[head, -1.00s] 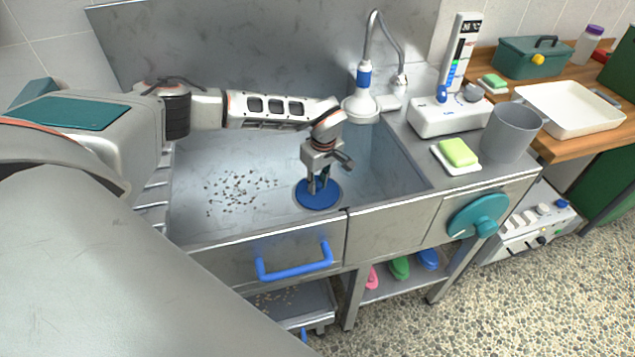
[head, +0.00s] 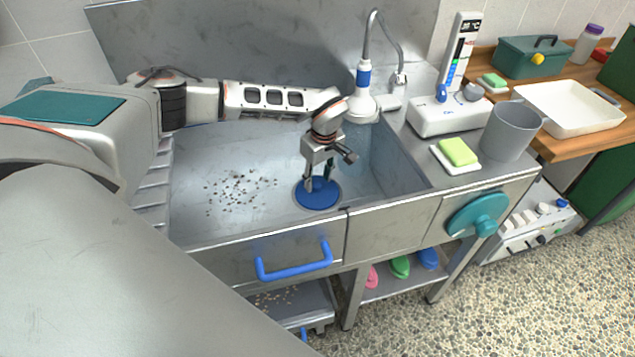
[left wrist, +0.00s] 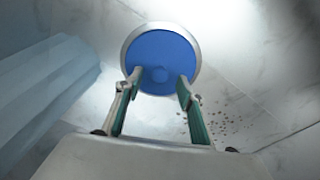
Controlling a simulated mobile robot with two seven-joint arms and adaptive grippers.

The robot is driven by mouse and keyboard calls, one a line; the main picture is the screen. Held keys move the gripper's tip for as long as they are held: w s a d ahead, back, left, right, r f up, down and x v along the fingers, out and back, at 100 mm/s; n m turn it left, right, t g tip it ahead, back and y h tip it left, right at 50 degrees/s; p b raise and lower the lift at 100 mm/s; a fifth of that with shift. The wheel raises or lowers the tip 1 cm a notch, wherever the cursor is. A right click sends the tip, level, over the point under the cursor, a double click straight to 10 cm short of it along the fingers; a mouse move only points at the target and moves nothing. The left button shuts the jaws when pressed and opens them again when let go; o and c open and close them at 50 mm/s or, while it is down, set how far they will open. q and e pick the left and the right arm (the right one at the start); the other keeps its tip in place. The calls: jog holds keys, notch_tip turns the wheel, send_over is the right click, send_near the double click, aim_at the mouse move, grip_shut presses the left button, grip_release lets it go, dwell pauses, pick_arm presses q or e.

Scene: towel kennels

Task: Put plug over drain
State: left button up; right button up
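The plug (head: 318,196) is a round blue disc lying flat in the sink basin near its front wall. In the left wrist view the plug (left wrist: 160,50) has a small raised knob at its middle and a grey metal ring around its edge. The drain opening itself is hidden under the disc. My left gripper (head: 319,184) points down just above the plug. Its two fingers (left wrist: 157,82) are spread, one on each side of the knob, with gaps between them and the knob. My right gripper is not in view.
Small dark bits (head: 238,190) lie on the sink floor left of the plug. The sink's front wall (head: 270,243) and a spray hose (head: 364,75) are nearby. A grey cup (head: 511,130) and green soap (head: 457,152) stand on the right counter. A pale blue column (left wrist: 45,85) shows left in the wrist view.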

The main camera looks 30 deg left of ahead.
pick_arm(q)
notch_tip(320, 180, up, 10)
jog(key=d, duration=0.1)
jog(key=shift+s+f, duration=0.15)
jog(key=shift+f, duration=0.1)
dwell(0.4)
